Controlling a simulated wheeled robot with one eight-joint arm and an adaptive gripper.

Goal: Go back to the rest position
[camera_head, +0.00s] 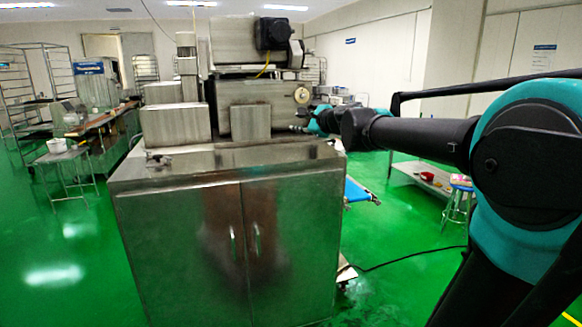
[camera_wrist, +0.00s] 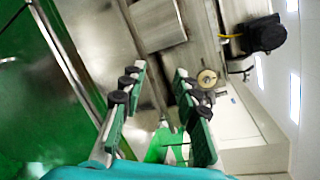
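The encrusting machine is a large steel unit with a two-door cabinet (camera_head: 215,245) below and box-shaped housings above. A round brass-coloured knob (camera_head: 301,95) sits on its right side; it also shows beside the right finger in the wrist view (camera_wrist: 206,78). My gripper (camera_head: 300,126) is at the machine's right side, just below the knob. In the wrist view my gripper (camera_wrist: 160,72) has its two green-padded fingers apart, with nothing held between them. Whether a finger touches the machine cannot be told.
A black motor (camera_head: 275,34) tops the machine. A blue-topped conveyor end (camera_head: 358,192) juts out behind its right side. A black cable (camera_head: 410,255) crosses the green floor. The floor at left front is clear.

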